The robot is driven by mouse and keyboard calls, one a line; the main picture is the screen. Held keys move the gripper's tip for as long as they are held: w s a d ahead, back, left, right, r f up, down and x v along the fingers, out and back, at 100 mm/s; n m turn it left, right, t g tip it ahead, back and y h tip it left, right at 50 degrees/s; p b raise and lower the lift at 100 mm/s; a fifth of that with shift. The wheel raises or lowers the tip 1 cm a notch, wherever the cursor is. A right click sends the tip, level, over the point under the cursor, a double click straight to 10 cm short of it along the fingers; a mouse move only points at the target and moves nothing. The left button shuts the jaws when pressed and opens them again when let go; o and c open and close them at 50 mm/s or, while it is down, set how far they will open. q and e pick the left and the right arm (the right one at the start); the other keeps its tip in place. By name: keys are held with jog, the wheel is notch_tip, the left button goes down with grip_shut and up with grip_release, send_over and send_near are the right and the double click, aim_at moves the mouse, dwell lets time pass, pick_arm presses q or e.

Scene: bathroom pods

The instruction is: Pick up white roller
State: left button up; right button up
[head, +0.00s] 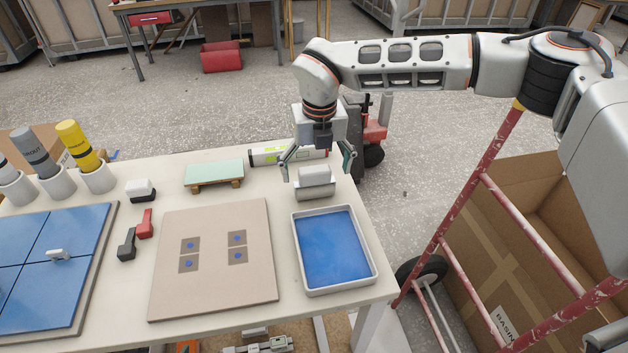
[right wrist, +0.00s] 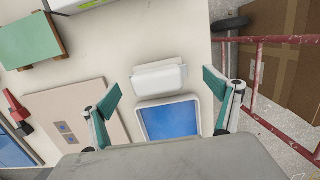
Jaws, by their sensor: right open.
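The white roller (head: 315,183) lies on the table just behind the blue-filled white tray (head: 297,250). It also shows in the right wrist view (right wrist: 158,78), with a grey part along its far side. My right gripper (head: 318,166) is open and points down above the roller, with one finger toward each end. In the right wrist view the teal fingertips stand wide apart on either side of the roller, with nothing between them held. Whether the fingers touch the table cannot be told. My left gripper is not in view.
A green-and-white level-like bar (head: 265,157) lies behind the roller. A green-topped wooden block (head: 214,173) and a beige board (head: 190,295) are to the left. A red-railed cart (head: 470,204) stands beside the table's right edge.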

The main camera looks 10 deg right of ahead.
aim_at(314, 183)
jog(key=f, duration=0.3)
jog(key=w+f, duration=0.1)
jog(key=f, duration=0.1)
jog(key=shift+a, duration=0.2)
jog(key=c, duration=1.2)
jog(key=shift+c, duration=0.2)
notch_tip(314, 183, up, 20)
jog(key=o, duration=0.6)
jog(key=c, duration=0.4)
